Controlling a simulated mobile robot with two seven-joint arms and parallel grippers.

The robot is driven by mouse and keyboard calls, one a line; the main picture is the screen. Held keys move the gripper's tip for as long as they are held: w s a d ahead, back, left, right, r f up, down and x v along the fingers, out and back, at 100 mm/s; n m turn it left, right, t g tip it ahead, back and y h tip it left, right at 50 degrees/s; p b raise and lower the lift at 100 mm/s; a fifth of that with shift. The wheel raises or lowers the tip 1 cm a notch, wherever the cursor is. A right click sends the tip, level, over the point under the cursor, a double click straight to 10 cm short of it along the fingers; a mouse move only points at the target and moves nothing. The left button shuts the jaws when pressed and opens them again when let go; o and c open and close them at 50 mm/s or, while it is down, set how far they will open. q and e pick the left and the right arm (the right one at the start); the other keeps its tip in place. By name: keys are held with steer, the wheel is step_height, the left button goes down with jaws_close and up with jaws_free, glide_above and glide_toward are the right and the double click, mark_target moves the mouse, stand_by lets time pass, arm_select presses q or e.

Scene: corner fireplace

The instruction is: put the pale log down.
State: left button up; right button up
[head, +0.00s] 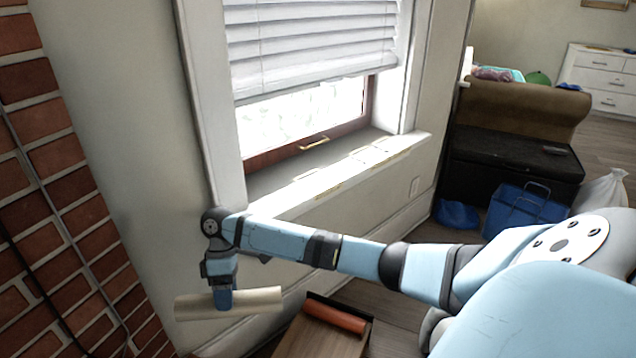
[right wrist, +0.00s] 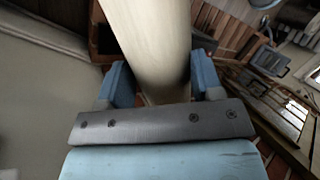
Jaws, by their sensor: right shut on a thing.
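The pale log (head: 258,299) is a smooth cream cylinder, held roughly level in the head view, left of the middle. My right gripper (head: 223,300) points down and is shut around the log near its middle. In the right wrist view the log (right wrist: 152,40) runs up between the two blue fingers of my right gripper (right wrist: 160,85), which touch or nearly touch its sides. The log appears raised, in front of the wall below the window. My left gripper is not in view.
A wooden box (head: 318,338) with a reddish-brown log (head: 335,315) on it stands on the floor, right of the pale log. A brick wall (head: 60,170) rises at the left. The window sill (head: 330,175) is behind my arm. A blue basket (head: 522,208) stands farther right.

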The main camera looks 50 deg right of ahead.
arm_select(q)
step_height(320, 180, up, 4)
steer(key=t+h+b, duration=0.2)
arm_select(e)
steer(key=s+d+f+n+t+h, duration=0.2)
steer(key=s+d+f+n+h, duration=0.15)
steer(key=f+n, duration=0.5)
steer(key=s+d+f+n+t+h, duration=0.2)
steer(key=s+d+f+n+h, duration=0.15)
steer(key=f+n, duration=0.5)
steer(key=s+d+f+n+t+h, duration=0.2)
steer(key=s+d+f+n+h, duration=0.3)
steer(key=n, duration=0.6)
steer(key=f+b, duration=0.3)
steer(key=f, duration=0.4)
steer(key=f+y+b, duration=0.1)
steer(key=f+b, duration=0.3)
steer(key=f, duration=0.3)
steer(key=a+f+n+y+b, duration=0.1)
steer(key=f+b, duration=0.2)
steer(key=f, duration=0.4)
steer(key=shift+w+f, duration=0.4)
steer(key=shift+r, duration=0.1)
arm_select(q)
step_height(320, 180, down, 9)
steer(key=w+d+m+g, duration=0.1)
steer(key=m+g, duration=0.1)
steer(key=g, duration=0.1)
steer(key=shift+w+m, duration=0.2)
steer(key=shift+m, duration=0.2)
